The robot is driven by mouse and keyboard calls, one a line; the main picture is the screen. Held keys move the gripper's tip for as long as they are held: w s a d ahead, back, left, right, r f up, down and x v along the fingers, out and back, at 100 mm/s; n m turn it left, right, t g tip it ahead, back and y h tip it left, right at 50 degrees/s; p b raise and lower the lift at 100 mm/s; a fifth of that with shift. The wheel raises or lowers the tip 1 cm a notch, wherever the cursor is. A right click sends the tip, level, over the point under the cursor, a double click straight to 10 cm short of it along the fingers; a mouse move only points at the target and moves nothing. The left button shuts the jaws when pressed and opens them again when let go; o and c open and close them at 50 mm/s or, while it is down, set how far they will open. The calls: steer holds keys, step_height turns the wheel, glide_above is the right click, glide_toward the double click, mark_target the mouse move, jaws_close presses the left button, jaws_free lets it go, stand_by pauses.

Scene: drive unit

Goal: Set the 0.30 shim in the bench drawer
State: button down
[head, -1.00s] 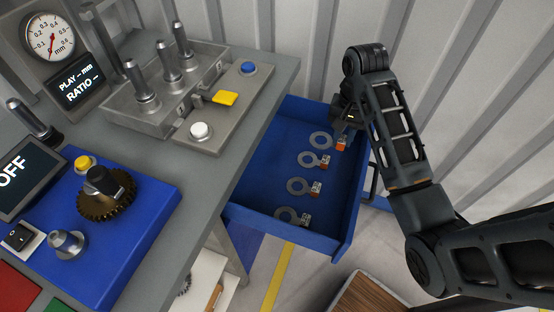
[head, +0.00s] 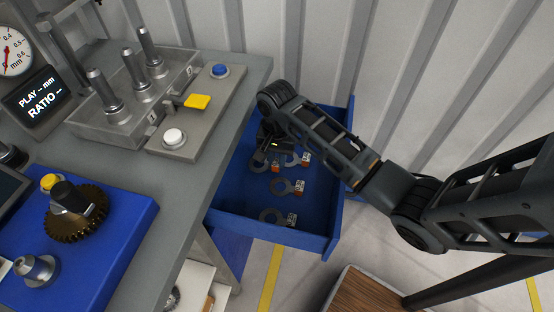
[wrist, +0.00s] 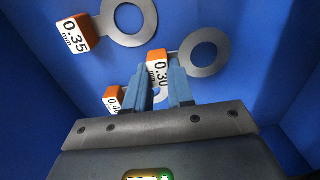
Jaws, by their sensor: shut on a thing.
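The blue bench drawer (head: 268,236) stands open beside the bench. In the wrist view, my gripper (wrist: 160,76) is shut on the orange-and-white tag of the 0.30 shim (wrist: 203,53), with its flat grey ring sticking out to the right. In the head view, my gripper (head: 271,146) and the held shim (head: 257,166) are at the drawer's left side. I cannot tell how far the shim is above the drawer floor. A 0.35 shim (wrist: 129,18) lies at upper left in the wrist view. Another tag (wrist: 114,99), partly hidden, reads 0.4-something.
In the drawer, several other tagged shims lie in a row, one in the middle (head: 283,186). The grey bench top (head: 185,205) borders the drawer on the left. A fixture with pins and buttons (head: 170,138) stands on it. A corrugated wall (head: 420,60) is behind.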

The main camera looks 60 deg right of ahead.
steer(key=shift+f, duration=0.55)
steer(key=shift+f, duration=0.15)
steer(key=c, duration=1)
jaws_free()
step_height(320, 180, up, 12)
steer(key=shift+r+p, duration=0.2)
steer(key=shift+p, duration=0.4)
